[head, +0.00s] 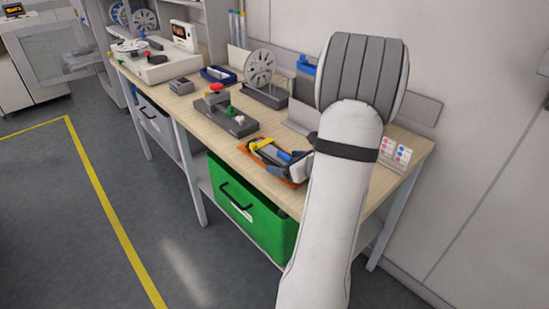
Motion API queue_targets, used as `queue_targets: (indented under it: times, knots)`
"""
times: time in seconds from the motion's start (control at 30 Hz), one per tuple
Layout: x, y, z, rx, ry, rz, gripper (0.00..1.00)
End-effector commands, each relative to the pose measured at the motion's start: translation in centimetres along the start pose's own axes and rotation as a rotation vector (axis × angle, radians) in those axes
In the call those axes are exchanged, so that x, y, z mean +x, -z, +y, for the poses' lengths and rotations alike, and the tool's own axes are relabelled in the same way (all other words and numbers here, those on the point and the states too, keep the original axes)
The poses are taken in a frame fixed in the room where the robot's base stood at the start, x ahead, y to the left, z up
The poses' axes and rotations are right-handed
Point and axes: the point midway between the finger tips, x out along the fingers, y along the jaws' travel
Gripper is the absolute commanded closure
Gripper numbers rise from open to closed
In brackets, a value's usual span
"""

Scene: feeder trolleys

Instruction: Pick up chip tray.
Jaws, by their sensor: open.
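I cannot tell for sure which thing is the chip tray. My thick white arm rises from the bottom and covers the bench's right part.
The wooden bench (204,106) also holds a reel on a stand (259,70), a grey fixture with red and green knobs (238,123) and a white machine (160,68). A card stand (401,156) is at the right end. A green bin (250,212) sits below. Floor is clear left.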

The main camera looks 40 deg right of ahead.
Motion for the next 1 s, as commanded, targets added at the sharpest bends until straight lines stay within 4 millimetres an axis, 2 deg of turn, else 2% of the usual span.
queue_targets:
  times: [0.2,0.8,1.0]
  knots:
    - [0.01,-0.01,-0.04,-0.001,0.001,0.000,0.13]
    - [-0.07,0.00,-0.08,-0.001,0.002,0.000,0.62]
    - [-0.09,-0.05,-0.12,-0.001,0.002,-0.001,0.64]
